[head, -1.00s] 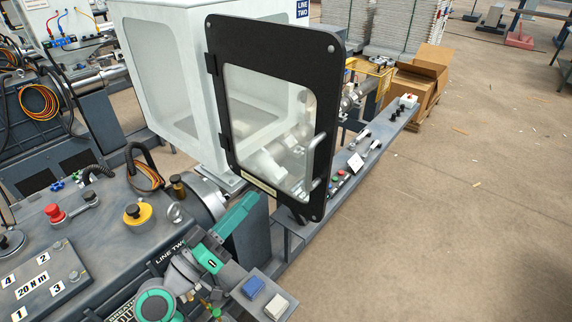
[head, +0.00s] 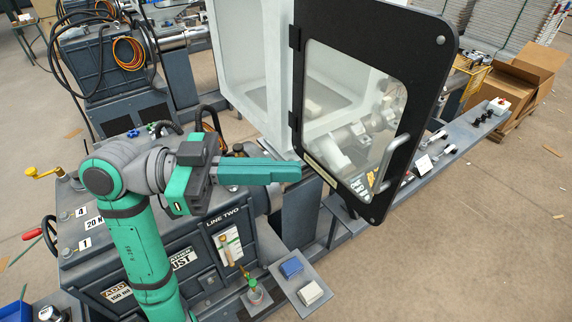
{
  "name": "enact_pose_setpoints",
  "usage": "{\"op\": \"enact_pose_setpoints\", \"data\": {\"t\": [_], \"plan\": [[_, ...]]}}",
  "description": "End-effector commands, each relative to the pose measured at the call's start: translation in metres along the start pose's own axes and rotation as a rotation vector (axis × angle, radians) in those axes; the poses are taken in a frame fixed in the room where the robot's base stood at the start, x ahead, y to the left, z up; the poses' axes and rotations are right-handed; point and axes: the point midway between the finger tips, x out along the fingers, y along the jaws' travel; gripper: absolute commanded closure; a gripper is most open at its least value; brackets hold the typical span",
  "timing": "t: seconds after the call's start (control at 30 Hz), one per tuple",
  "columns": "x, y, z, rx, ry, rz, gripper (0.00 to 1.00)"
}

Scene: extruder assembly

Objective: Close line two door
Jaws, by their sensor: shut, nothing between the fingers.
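The line two door (head: 443,70) has a black frame around a clear window and stands swung open from the white enclosure (head: 240,60). Its hinges are on its left edge, and a metal bar handle (head: 391,166) is near its right edge. My gripper (head: 297,172) is shut and empty, pointing right. Its tips are by the lower left corner of the door, near the hinge side. I cannot tell whether they touch it. The inside of the enclosure shows partly through the window.
The machine cabinet marked LINE TWO (head: 205,250) stands below my arm. A small shelf with a blue block (head: 291,267) and a white block (head: 310,292) sticks out in front. A grey rail with controls (head: 470,135) runs behind the door. Open floor (head: 500,260) lies at the right.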

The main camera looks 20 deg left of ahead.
Motion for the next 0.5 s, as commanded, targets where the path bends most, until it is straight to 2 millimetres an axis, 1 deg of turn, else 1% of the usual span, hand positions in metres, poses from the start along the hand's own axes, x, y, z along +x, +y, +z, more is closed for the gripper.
{"op": "enact_pose_setpoints", "data": {"t": [0.03,0.1,0.5], "plan": [[0.010,0.000,0.001,0.000,-0.003,0.002,1.00],[0.024,0.001,0.001,0.000,-0.002,0.003,1.00],[0.094,0.000,0.000,0.000,0.000,0.003,1.00]]}}
